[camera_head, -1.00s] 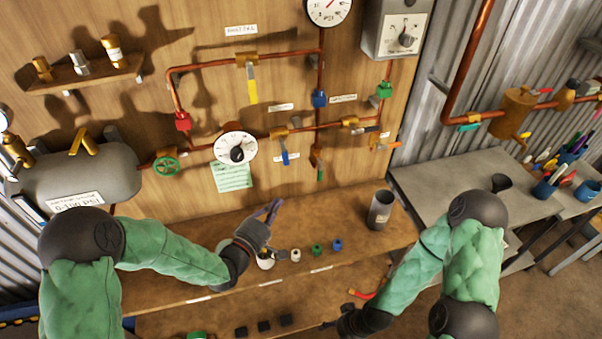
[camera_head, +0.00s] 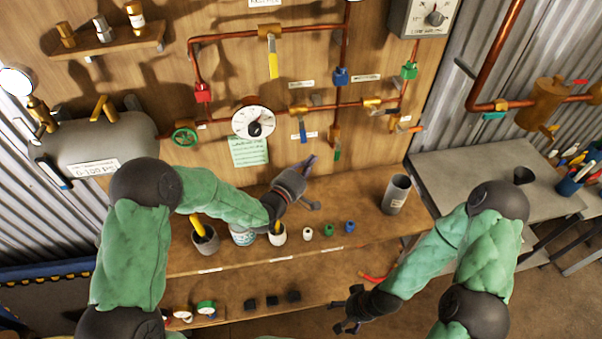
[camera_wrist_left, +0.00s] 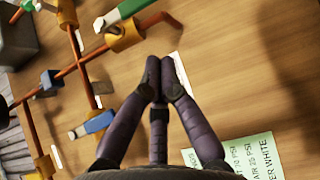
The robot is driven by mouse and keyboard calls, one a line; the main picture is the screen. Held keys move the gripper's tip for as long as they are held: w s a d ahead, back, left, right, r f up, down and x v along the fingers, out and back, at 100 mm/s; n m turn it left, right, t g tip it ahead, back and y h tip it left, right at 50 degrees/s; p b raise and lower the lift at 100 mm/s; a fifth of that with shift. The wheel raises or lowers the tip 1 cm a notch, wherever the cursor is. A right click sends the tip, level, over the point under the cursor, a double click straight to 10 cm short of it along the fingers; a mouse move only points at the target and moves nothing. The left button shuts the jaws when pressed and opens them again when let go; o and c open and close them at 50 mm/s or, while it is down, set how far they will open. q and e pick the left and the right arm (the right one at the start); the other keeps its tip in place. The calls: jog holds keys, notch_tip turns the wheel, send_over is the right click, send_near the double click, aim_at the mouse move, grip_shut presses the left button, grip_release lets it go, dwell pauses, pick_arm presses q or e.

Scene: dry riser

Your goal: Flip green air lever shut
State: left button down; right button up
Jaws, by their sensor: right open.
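The green lever (camera_head: 337,153) hangs down from a brass valve (camera_head: 334,133) low on the vertical copper pipe. In the left wrist view the green lever (camera_wrist_left: 131,8) shows at the top edge, partly cut off, roughly parallel to its pipe. My left gripper (camera_head: 312,160) is in front of the board, below and left of the lever, apart from it. In the left wrist view its fingertips (camera_wrist_left: 160,66) meet with nothing between them. My right gripper (camera_head: 347,312) is open and empty, low in front of the lower shelf.
A blue lever (camera_head: 302,130) hangs left of the green one; an orange-handled valve (camera_head: 397,124) is to the right. A round gauge (camera_head: 253,123) and a green note (camera_head: 248,151) are on the board. Cups, small knobs and a grey canister (camera_head: 396,194) stand on the bench below.

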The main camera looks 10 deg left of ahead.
aim_at(337, 150)
pick_arm(q)
jog(key=d, duration=0.1)
jog(key=w+d, duration=0.1)
jog(key=d, duration=0.2)
jog(key=shift+w, duration=0.35)
pick_arm(e)
jog(key=shift+f, duration=0.15)
pick_arm(q)
jog(key=shift+d+f+n+t+b, duration=0.2)
jog(key=shift+n+t+b, duration=0.1)
jog(key=shift+b, duration=0.55)
pick_arm(e)
jog(key=shift+f, duration=0.7)
jog(key=shift+f, duration=0.1)
